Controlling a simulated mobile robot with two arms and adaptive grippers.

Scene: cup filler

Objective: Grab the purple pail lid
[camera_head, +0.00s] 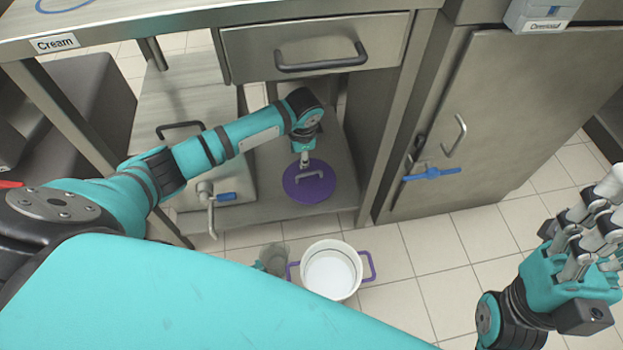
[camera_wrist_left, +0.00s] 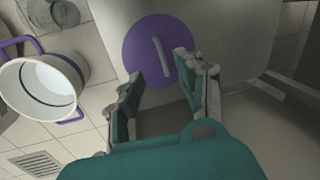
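The purple pail lid (camera_head: 309,183) is a round disc with a pale grey bar handle, lying flat on the lower shelf under the counter. It also shows in the left wrist view (camera_wrist_left: 138,56), its handle between and beyond the fingers. My left gripper (camera_head: 304,160) is above the lid's far part; in the left wrist view (camera_wrist_left: 150,85) its fingers are spread with nothing between them. I cannot tell whether a fingertip touches the lid. My right gripper (camera_head: 592,232) is at the right edge, away from the lid, its fingers partly overlapping.
A white pail (camera_head: 331,271) with purple handles stands on the tiled floor before the shelf (camera_head: 340,150). A grey container (camera_head: 273,259) is beside it. A drawer (camera_head: 315,50) hangs above the shelf. A metal cabinet (camera_head: 490,130) with a blue-handled latch stands right.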

